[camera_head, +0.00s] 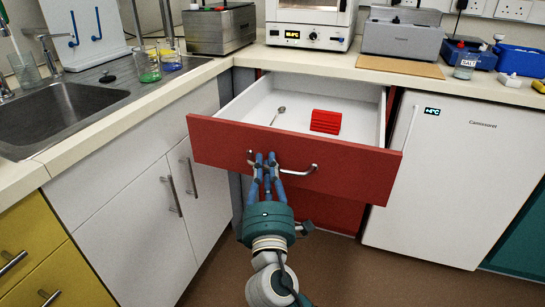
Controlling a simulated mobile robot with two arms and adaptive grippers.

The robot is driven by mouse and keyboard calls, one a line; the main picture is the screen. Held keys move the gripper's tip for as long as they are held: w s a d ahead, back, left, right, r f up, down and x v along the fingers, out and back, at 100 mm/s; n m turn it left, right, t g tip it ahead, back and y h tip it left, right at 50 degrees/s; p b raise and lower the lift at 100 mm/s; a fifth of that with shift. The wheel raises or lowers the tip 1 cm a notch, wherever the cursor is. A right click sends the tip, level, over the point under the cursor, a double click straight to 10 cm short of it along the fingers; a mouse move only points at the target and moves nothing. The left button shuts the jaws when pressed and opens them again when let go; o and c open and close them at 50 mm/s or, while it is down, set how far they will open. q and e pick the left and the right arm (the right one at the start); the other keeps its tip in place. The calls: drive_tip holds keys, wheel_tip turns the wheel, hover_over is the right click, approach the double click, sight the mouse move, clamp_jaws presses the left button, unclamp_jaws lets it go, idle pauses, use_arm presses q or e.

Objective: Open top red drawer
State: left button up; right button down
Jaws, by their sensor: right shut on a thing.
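The top red drawer (220,146) is pulled out from under the counter, and its white inside shows. A small metal spoon-like tool (278,115) and a red ridged block (326,121) lie inside it. My right gripper (266,160) is at the left part of the drawer's curved metal handle (312,169), with its blue fingers shut on it. The fingers hide part of the handle.
A white fridge (450,175) stands right of the drawer, and white cupboards (140,215) stand left. Another red drawer front (335,212) is below. The counter above holds an oven (310,25), a salt jar (466,66) and beakers (148,66). Floor is clear in front.

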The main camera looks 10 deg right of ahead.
use_arm(q)
drive_tip(key=shift+w+d+r, duration=0.2)
drive_tip(key=shift+w+r, duration=0.05)
drive_tip(key=shift+w, duration=0.3)
use_arm(e)
drive_tip(key=shift+s+a, duration=0.75)
drive_tip(key=shift+s, duration=0.35)
drive_tip(key=c, duration=2)
unclamp_jaws()
use_arm(q)
drive_tip(key=shift+s+a, duration=0.1)
drive_tip(key=shift+f, duration=0.1)
use_arm(e)
drive_tip(key=v, duration=1.2)
